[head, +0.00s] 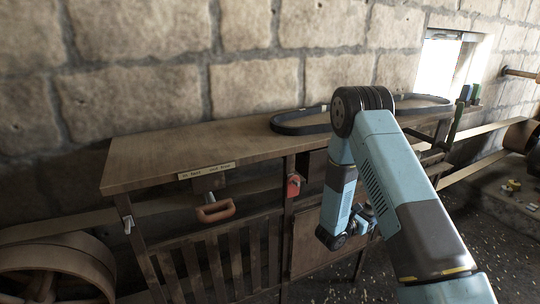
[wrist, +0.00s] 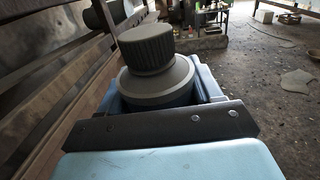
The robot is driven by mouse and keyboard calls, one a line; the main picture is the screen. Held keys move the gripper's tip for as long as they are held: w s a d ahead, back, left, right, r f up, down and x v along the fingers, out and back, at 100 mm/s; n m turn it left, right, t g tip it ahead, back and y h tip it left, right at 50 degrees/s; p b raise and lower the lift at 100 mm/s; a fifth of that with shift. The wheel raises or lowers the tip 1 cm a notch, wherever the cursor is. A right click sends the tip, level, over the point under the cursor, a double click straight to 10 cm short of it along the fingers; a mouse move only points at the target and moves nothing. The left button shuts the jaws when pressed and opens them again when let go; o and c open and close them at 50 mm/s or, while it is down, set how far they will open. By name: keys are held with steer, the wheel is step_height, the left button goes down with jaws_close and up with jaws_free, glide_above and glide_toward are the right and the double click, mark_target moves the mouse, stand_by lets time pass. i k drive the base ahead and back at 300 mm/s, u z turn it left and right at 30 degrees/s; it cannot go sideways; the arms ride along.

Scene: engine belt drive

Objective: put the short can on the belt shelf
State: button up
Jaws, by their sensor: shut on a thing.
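A dark grey short can (wrist: 160,80) with a ribbed round cap fills the middle of the wrist view. My gripper (wrist: 160,98) is shut on it, with light blue jaw parts on both sides and a dark bolted plate in front. The can's lower part is hidden by the plate. In the head view my arm hangs down in front of the wooden shelf (head: 150,160), with its hand end low, below the top. I cannot make out the can there. A black belt loop (head: 300,128) lies on the shelf top, partly behind my arm.
The left part of the shelf top is bare. A label plate (head: 206,171), an orange handle (head: 215,210) and a red part (head: 294,186) are on its front. A large wheel (head: 55,268) stands at lower left. Green items (head: 468,93) stand at the right end.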

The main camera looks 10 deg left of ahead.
mark_target(168, 152)
steer(key=u, duration=0.1)
steer(key=k, duration=0.45)
steer(key=z, duration=1.35)
steer(key=i, duration=0.2)
steer(key=u, duration=2.6)
